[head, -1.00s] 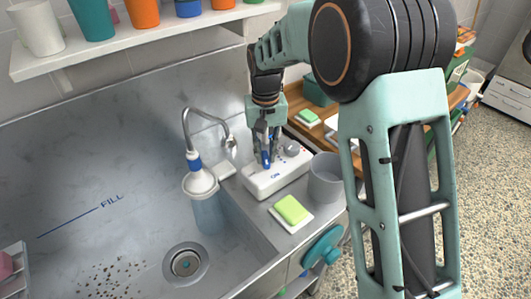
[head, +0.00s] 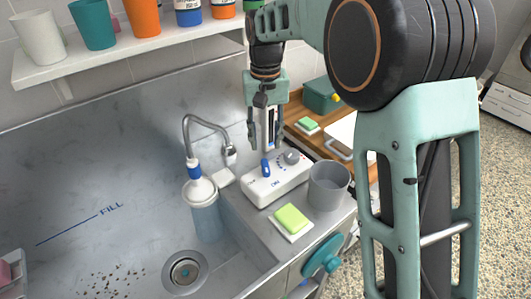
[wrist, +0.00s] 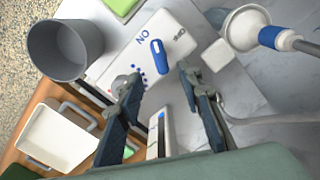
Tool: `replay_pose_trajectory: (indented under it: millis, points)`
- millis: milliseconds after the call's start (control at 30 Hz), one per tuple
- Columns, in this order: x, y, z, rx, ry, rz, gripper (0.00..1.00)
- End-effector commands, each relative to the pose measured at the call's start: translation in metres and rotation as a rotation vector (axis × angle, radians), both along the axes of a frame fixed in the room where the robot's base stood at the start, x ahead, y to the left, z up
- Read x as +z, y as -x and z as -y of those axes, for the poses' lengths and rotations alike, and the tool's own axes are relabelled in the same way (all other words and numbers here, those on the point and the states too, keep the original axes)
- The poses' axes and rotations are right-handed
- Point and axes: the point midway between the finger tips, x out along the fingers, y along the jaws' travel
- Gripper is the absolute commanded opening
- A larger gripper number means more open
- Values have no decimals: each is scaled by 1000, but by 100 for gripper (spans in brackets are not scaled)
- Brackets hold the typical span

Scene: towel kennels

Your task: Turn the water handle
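A white control box (head: 276,183) marked ON stands on the sink's right ledge. It carries a blue handle (head: 265,168) and a grey knob (head: 291,157). In the wrist view the blue handle (wrist: 158,58) lies beside the ON mark and points toward the gripper side. My gripper (head: 263,143) is above and behind the box, clear of the handle. In the wrist view my gripper (wrist: 157,82) has its fingers spread apart with nothing between them. A teal round handle (head: 323,254) is on the front of the sink unit.
A curved faucet (head: 205,120) with a white spray head (head: 200,189) rises left of the box. A grey cup (head: 328,186) and a green sponge (head: 291,218) stand close on its right. A shelf (head: 140,50) with cups is above the basin. The basin (head: 110,190) is open.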

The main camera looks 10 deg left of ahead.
Motion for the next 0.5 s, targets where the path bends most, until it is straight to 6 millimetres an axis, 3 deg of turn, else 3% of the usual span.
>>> replay_pose_trajectory:
  millis: [200,500]
  points:
    - [31,0,0,0,-1,2,33]
    - [38,0,0,0,0,-1,33]
